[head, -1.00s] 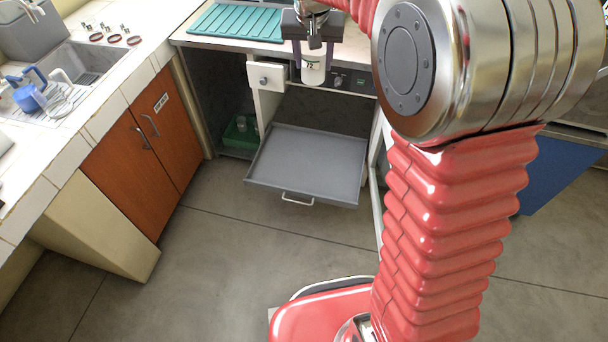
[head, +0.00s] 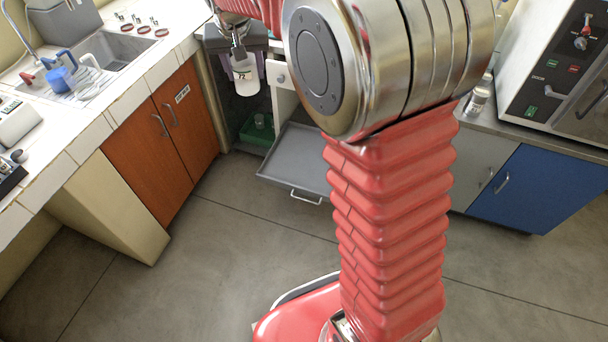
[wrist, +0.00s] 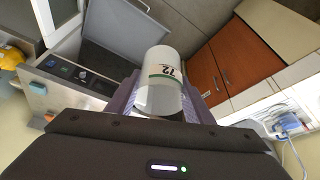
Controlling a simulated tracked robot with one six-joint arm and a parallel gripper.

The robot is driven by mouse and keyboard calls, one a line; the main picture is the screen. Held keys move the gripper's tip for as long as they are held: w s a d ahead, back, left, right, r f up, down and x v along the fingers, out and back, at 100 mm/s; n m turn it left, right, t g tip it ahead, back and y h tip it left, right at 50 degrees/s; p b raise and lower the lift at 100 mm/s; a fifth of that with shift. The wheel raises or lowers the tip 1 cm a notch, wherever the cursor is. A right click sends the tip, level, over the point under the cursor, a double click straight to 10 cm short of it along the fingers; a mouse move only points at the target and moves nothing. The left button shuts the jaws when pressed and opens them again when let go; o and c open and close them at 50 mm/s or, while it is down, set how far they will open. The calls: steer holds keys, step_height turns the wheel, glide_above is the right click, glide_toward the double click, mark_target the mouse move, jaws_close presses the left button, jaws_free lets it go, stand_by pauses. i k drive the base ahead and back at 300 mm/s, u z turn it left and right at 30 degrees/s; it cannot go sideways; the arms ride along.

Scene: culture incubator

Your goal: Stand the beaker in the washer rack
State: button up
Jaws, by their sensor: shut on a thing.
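A white beaker (head: 246,80) with a dark printed label and a green line is held by my gripper (head: 238,52), high above the floor. In the wrist view the beaker (wrist: 160,95) sits between the two purple fingers of my gripper (wrist: 163,100), which are shut on it. In the head view it hangs in front of the open space under the bench, left of the grey pull-out tray (head: 292,165). The tray also shows in the wrist view (wrist: 125,35) and looks empty. I cannot tell for certain which thing is the washer rack.
A sink with a wire rack holding a blue mug (head: 62,80) is at the left. Orange cabinet doors (head: 160,135) stand below. A green bin (head: 257,130) is under the bench. An incubator-like appliance (head: 560,75) stands at the right above a blue door (head: 515,190). The floor is clear.

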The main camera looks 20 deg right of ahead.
mark_target(315, 176)
steer(key=u, duration=0.25)
steer(key=i, duration=1)
steer(key=z, duration=0.05)
